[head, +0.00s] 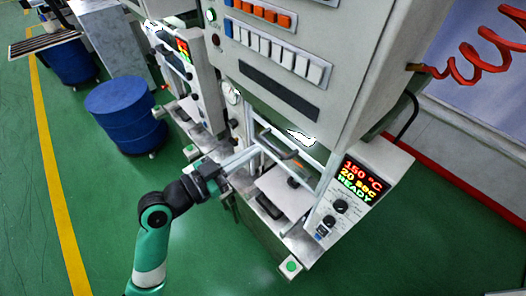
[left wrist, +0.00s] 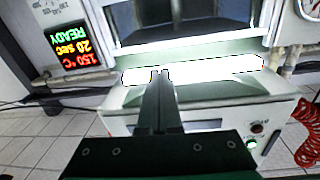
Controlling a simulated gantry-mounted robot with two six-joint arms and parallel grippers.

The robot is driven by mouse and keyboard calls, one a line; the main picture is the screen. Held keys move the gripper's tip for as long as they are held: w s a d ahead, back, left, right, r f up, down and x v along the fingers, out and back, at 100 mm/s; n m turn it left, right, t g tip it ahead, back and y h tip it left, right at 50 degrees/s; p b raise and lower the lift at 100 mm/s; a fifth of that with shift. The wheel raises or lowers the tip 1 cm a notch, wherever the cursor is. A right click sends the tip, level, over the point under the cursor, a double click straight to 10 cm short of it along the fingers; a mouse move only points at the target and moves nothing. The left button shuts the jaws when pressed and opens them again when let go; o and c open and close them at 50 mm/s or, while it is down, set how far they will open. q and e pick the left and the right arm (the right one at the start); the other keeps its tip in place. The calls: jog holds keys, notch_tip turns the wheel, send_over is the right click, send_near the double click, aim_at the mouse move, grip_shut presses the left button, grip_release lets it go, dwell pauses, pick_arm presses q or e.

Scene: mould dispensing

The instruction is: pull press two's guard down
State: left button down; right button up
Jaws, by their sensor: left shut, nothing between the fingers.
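The nearest press (head: 300,90) has a display (head: 362,180) reading 150 °C, 20 sec, READY; no press number is legible. Its guard (head: 311,164) is a light-framed panel with a dark handle bar, standing above the pale press bed (head: 285,192). In the left wrist view the guard's lower rail (left wrist: 190,41) crosses above a bright gap. My left gripper (head: 256,152) reaches in from the left, close to the guard's frame; contact is unclear. Its fingers (left wrist: 160,78) are together and empty, pointing at the gap below the rail. My right gripper is not in view.
A second press (head: 190,65) stands behind at the left. A blue drum (head: 125,110) is on the green floor. A red coiled hose (head: 480,55) hangs at the right. A green button (head: 290,266) sits at the press's front corner.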

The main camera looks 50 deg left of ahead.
pick_arm(q)
notch_tip(320, 180, down, 4)
jog(key=s+a+n+g+y, duration=0.1)
jog(key=s+a+n+y, duration=0.1)
jog(key=a, duration=0.1)
send_over(267, 143)
jog(key=s+d, duration=0.4)
jog(key=f, duration=0.1)
jog(key=w+f, duration=0.1)
jog(key=f, duration=0.1)
jog(key=f+b, duration=0.1)
jog(key=shift+w+a+f, duration=0.25)
jog(key=shift+f, duration=0.1)
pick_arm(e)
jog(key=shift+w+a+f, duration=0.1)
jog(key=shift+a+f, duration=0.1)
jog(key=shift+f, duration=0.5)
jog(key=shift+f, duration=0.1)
